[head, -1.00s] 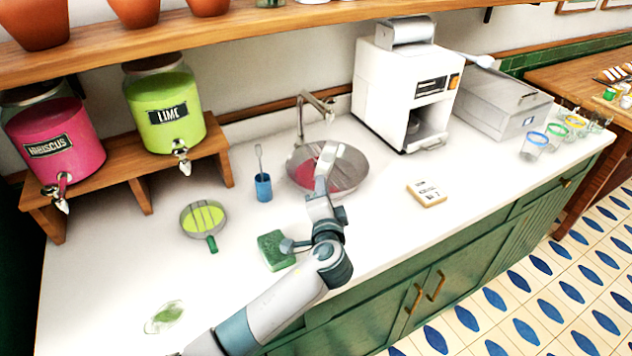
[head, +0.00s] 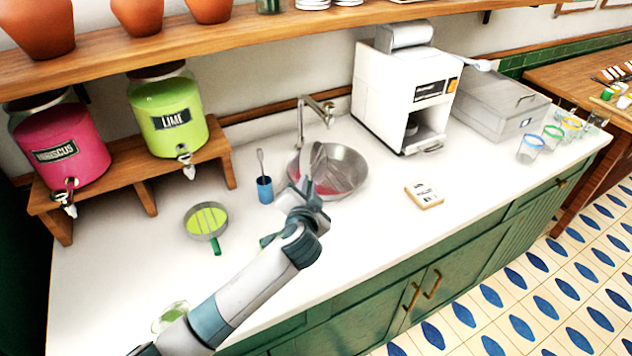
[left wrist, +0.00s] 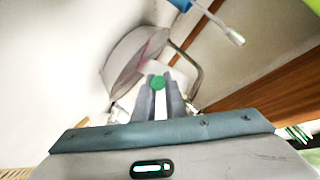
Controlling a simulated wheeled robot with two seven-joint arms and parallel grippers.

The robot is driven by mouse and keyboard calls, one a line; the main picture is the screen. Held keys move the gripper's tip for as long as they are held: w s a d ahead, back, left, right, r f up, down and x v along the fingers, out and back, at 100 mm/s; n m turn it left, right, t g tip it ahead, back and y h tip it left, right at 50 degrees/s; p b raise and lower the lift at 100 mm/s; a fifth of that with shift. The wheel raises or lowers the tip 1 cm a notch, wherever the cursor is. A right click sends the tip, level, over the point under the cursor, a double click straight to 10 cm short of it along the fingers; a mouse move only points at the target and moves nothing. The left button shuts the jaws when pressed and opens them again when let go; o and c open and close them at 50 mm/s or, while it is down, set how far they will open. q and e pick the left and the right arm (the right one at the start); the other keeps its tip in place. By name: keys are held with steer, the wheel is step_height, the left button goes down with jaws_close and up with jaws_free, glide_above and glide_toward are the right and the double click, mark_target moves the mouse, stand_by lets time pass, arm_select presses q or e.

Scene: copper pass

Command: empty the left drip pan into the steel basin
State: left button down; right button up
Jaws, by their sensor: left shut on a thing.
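My left gripper (head: 305,190) is shut on the green handle (left wrist: 158,83) of a grey drip pan. The pan (head: 312,160) is steeply tilted, nearly on edge, over the left part of the steel basin (head: 354,163). Its round grey body also shows in the left wrist view (left wrist: 132,56), just beyond the fingers. Red-pink liquid shows in the bottom of the basin. Whether any liquid is left in the held pan I cannot tell. Another drip pan (head: 206,220) with lime-green liquid rests on the counter, its green handle towards me. My right gripper is not in view.
The faucet (head: 301,128) rises behind the basin. A blue cup (head: 264,189) with a spoon stands left of it. Hibiscus (head: 62,150) and lime (head: 170,118) dispensers stand on a wooden stand. My arm mostly hides a green sponge. A small card block (head: 424,196) lies right.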

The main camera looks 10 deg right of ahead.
arm_select(q)
steer(key=shift+w+a+r+n+p, duration=0.35)
steer(key=shift+a+r, duration=0.1)
steer(key=shift+r, duration=0.1)
steer(key=w+a+r+n+g+h+p, duration=0.2)
steer(key=w+a+r+n+p, duration=0.1)
steer(key=a+r+n, duration=0.2)
steer(key=w+a+r+n+g+h+p, duration=0.2)
steer(key=w+a+r+n+h+p, duration=0.1)
steer(key=a+r, duration=0.5)
steer(key=shift+w+r+n, duration=0.55)
steer(key=shift+w+n, duration=0.25)
steer(key=shift+n, duration=0.35)
